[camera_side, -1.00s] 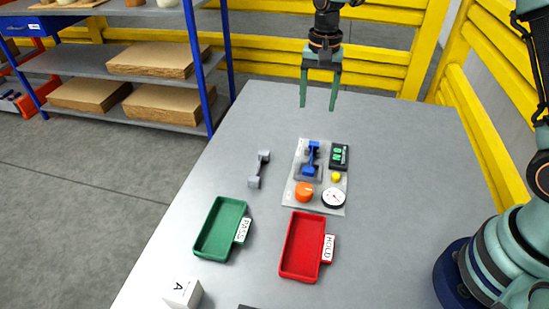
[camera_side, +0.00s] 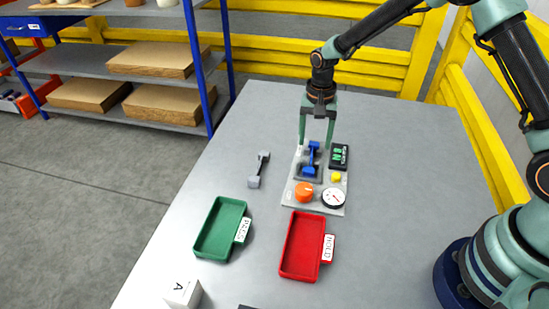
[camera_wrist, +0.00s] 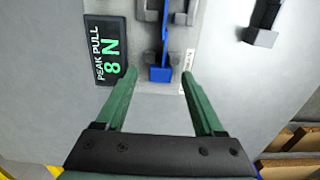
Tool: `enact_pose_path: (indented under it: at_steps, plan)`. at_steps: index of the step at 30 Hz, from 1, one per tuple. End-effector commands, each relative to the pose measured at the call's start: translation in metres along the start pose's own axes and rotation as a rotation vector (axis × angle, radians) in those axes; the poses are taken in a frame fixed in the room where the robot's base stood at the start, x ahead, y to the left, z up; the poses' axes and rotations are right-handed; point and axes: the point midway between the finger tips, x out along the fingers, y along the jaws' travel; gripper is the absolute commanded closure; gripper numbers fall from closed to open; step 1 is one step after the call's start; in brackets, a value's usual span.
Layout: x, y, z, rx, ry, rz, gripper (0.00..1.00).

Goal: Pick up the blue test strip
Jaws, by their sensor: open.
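The blue test strip (camera_side: 311,160) is a narrow dumbbell shape on the grey tester plate (camera_side: 318,204), one end toward my gripper. In the wrist view the strip (camera_wrist: 160,74) shows between my fingertips, its far part running between grey blocks and cut off by the top edge. My gripper (camera_side: 314,147) points down at the strip's far end, one finger on each side. In the wrist view my gripper (camera_wrist: 160,76) is open, with visible gaps between the fingers and the strip. I cannot tell the exact height of the fingertips over the plate.
A display (camera_wrist: 110,55) reading "PEAK PULL 8 N" stands close beside one finger. An orange knob (camera_side: 304,192), yellow button (camera_side: 336,177) and round gauge (camera_side: 333,198) sit on the plate.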

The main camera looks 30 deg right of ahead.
Motion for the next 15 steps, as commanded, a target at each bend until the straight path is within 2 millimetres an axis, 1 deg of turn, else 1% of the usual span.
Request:
enact_pose_path:
  at_steps: [1, 3, 10, 11, 12, 14, 15]
  plan:
    - [0.0054, 0.0001, 0.0003, 0.000, -0.001, 0.001, 0.30]
    - [0.0089, -0.0002, 0.0001, 0.000, 0.000, 0.000, 0.30]
    - [0.0098, -0.0004, 0.0000, 0.000, 0.001, -0.001, 0.30]
    - [0.0098, -0.0004, 0.0000, 0.000, 0.001, -0.001, 0.38]
    - [0.0097, -0.0004, 0.0000, 0.000, 0.001, -0.001, 0.53]
    - [0.0096, -0.0004, 0.0000, 0.000, 0.001, -0.001, 0.76]
    - [0.0096, -0.0004, 0.0000, 0.000, 0.001, -0.001, 0.91]
